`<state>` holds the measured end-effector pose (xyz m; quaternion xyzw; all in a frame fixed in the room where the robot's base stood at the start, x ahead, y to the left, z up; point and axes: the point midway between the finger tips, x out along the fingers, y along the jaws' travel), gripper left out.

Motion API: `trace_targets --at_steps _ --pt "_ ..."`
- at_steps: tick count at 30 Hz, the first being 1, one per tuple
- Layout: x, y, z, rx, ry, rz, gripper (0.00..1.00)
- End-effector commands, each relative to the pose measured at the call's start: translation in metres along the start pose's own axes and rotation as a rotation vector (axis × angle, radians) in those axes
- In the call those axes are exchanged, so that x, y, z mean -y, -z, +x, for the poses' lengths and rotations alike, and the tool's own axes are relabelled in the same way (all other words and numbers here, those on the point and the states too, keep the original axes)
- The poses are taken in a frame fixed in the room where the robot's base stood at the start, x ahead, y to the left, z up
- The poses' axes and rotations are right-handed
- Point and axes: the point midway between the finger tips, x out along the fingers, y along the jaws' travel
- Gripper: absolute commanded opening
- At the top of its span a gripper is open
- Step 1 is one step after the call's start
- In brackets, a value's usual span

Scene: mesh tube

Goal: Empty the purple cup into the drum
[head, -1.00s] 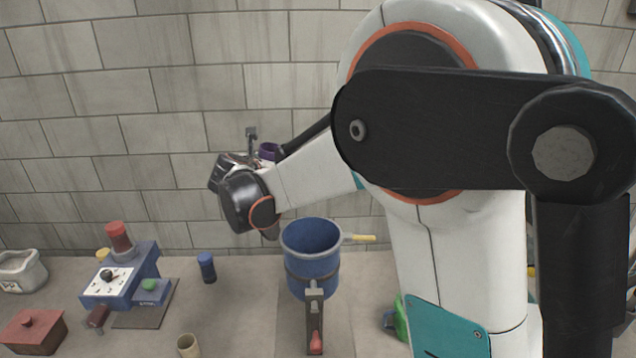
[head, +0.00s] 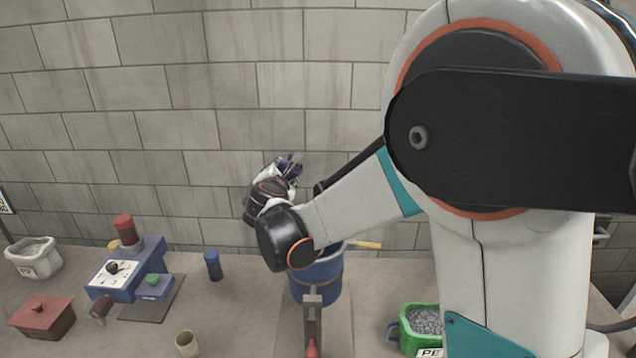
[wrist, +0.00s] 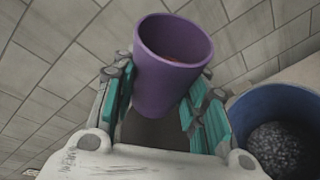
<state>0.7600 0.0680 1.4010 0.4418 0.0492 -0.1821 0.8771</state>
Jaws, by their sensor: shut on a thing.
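My gripper (wrist: 160,112) is shut on the purple cup (wrist: 168,80) in the wrist view, its teal finger pads on either side. The cup's mouth faces the camera, and a bit of reddish content shows inside. The cup also shows in the head view (head: 291,163), small and partly hidden by my wrist, held above the bench near the wall. The blue drum (head: 318,279) stands on the bench below, its top partly hidden by my arm. In the wrist view the drum (wrist: 240,100) is at lower right, with grey granules inside. The cup is above and beside it.
A blue device with a red top (head: 125,270), a dark blue cylinder (head: 213,266), a tan cup (head: 187,344) and a red lidded box (head: 40,316) stand to the left. A green container of grey granules (head: 420,330) is at right. The tiled wall (head: 160,130) is close behind.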

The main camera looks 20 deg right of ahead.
Motion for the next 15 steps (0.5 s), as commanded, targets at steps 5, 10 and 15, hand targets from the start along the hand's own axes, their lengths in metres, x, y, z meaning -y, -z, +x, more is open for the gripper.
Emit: trace_targets --at_steps 5,10,15 --pt "-0.0037 -0.0006 -0.0034 -0.001 -0.026 0.058 0.15" --pt "-0.0056 -0.0014 -0.0053 -0.001 -0.043 0.098 0.15" --pt "-0.0069 -0.0017 -0.0066 -0.002 -0.054 0.123 0.15"
